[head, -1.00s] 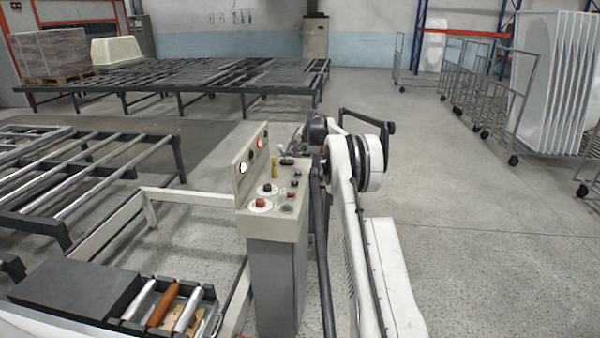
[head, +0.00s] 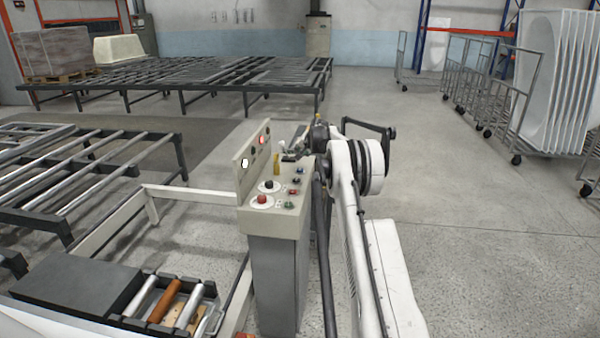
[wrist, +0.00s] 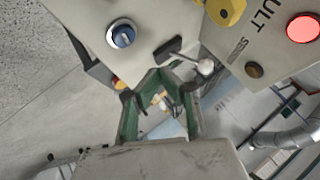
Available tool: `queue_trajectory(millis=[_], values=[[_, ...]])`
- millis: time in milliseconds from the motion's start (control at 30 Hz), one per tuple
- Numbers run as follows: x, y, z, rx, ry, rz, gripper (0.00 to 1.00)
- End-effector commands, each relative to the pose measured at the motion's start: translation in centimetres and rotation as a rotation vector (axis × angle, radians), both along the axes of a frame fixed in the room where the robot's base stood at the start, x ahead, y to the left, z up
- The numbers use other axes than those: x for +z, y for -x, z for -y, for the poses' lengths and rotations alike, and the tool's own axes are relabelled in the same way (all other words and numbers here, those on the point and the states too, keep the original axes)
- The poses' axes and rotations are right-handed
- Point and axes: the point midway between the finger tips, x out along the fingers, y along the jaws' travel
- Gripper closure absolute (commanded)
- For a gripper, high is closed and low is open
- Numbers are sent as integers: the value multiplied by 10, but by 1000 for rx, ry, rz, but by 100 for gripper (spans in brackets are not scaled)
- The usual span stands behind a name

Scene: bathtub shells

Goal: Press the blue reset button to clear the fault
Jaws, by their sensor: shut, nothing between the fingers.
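The blue button (wrist: 121,35) has a pale metal ring and sits on the console's pale top panel in the wrist view. It lies above and left of my fingertips there, apart from them. In the head view the buttons on the console (head: 275,230) are small, and a bluish one (head: 299,170) shows near its far right edge. My gripper (head: 290,156) is shut and empty, over the far right end of the panel. Its green fingers (wrist: 166,72) come together in the wrist view. The gap between the tips and the panel is hard to judge.
A red lamp (wrist: 303,28) is lit on the console's upright panel, next to partly visible lettering "ULT". A yellow switch (head: 276,164) stands near my gripper. Red (head: 262,198) and green (head: 289,205) buttons sit nearer. Roller frames (head: 90,185) stand left; open floor lies right.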

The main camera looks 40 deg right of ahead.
Motion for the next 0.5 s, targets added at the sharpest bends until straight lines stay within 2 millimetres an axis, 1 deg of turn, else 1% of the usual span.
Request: queue_trajectory(millis=[33,200,300,500], values=[[-9,0,0,0,0,0,100],[-31,0,0,0,0,0,100],[-41,0,0,0,0,0,100],[-47,0,0,0,0,0,100]])
